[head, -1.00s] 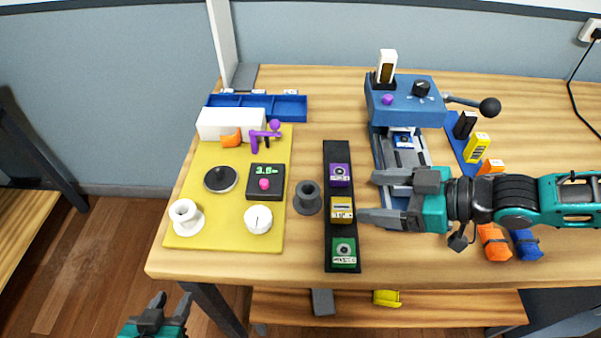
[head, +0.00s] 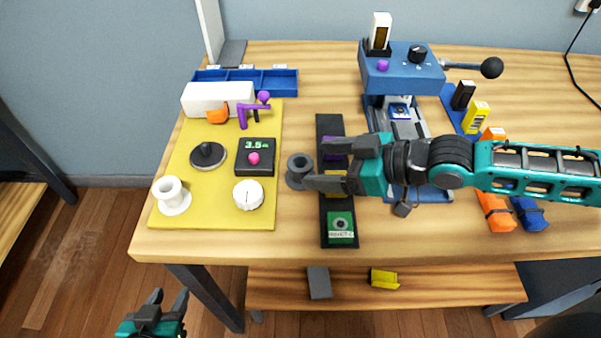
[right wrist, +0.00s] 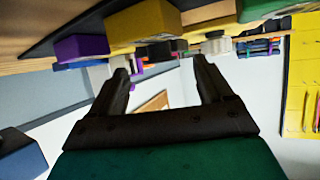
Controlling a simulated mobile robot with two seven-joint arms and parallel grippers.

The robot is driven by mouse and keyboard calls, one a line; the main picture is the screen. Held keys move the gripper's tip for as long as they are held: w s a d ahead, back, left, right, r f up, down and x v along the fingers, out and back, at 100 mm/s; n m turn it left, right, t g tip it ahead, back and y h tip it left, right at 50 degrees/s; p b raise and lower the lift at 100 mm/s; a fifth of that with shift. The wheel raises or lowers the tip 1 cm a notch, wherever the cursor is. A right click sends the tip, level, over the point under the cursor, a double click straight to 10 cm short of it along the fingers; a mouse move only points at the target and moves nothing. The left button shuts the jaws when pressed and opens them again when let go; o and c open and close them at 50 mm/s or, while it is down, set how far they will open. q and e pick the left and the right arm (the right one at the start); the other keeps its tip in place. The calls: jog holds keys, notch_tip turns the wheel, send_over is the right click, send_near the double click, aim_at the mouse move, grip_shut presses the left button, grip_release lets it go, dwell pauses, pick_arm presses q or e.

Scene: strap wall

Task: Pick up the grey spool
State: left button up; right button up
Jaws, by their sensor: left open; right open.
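The grey spool (head: 296,176) stands upright on the wooden table, between the yellow mat and the black strip, in the head view. My right gripper (head: 314,165) reaches in from the right across the black strip. Its jaws are open, with the fingertips close to the spool's right side; I cannot tell whether they touch it. The right wrist view shows the same open, empty jaws (right wrist: 158,66); I cannot clearly make out the spool there. My left gripper (head: 170,302) is open and empty, low at the left, off the table's front edge.
The black strip (head: 339,221) carries purple, yellow and green blocks, partly hidden by my right gripper. Left is the yellow mat (head: 221,178) with a white spool (head: 172,194), a white dial (head: 248,195) and a black display box (head: 255,157). A blue press (head: 402,75) stands behind.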

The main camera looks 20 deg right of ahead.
aim_at(308, 165)
jog(key=b+x, duration=0.2)
jog(key=x, duration=0.1)
jog(key=shift+w+a+f, duration=0.2)
jog(key=shift+a+f, duration=0.05)
jog(key=shift+w+a, duration=0.1)
jog(key=shift+a, duration=0.05)
jog(key=c, duration=1.1)
jog(key=shift+c, duration=0.2)
jog(key=shift+r, duration=0.1)
